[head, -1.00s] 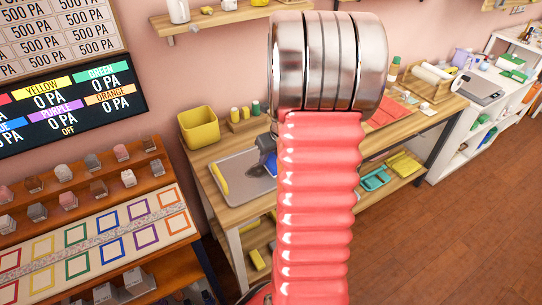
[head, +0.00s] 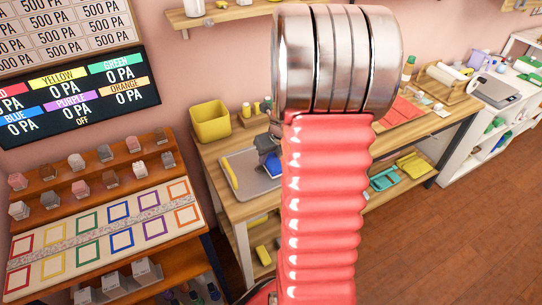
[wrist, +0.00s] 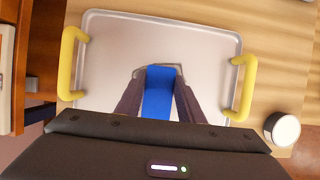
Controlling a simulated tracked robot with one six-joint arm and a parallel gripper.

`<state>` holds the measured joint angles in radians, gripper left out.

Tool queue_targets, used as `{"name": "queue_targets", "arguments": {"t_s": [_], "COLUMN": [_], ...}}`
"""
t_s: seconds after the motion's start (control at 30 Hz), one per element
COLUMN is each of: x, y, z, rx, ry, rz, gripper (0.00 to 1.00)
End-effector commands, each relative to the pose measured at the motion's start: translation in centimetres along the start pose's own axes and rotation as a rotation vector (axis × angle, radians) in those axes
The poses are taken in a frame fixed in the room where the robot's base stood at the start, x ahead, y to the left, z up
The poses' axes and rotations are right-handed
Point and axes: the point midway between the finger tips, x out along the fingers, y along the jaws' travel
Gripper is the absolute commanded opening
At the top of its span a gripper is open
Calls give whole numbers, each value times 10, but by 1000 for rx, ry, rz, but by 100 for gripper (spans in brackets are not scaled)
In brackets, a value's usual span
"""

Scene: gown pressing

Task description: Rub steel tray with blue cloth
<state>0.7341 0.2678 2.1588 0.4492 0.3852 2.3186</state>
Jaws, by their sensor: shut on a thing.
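The steel tray (wrist: 110,65) is a flat grey tray with a yellow handle on each side, seen from above in the wrist view. In the head view the tray (head: 240,160) lies on the wooden table, its right part hidden behind my arm. My gripper (wrist: 157,85) is shut on the blue cloth (wrist: 158,93), which shows as a blue strip between the two dark fingers, over the middle of the tray. In the head view the blue cloth (head: 272,165) shows just left of my arm. I cannot tell whether it touches the tray.
A yellow bin (head: 211,122) stands on the table behind the tray, with small bottles beside it. A round white-topped container (wrist: 282,129) sits right of the tray. A rack (head: 100,232) with coloured squares and small blocks stands at the left.

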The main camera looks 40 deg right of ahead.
Motion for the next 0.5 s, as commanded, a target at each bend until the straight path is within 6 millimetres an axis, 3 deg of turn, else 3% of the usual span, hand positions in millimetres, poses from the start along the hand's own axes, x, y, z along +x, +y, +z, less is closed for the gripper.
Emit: {"name": "queue_targets", "arguments": {"t_s": [0.5], "x": [4], "y": [1], "z": [-1], "rx": [-1], "ry": [0], "rz": [1], "gripper": [9]}}
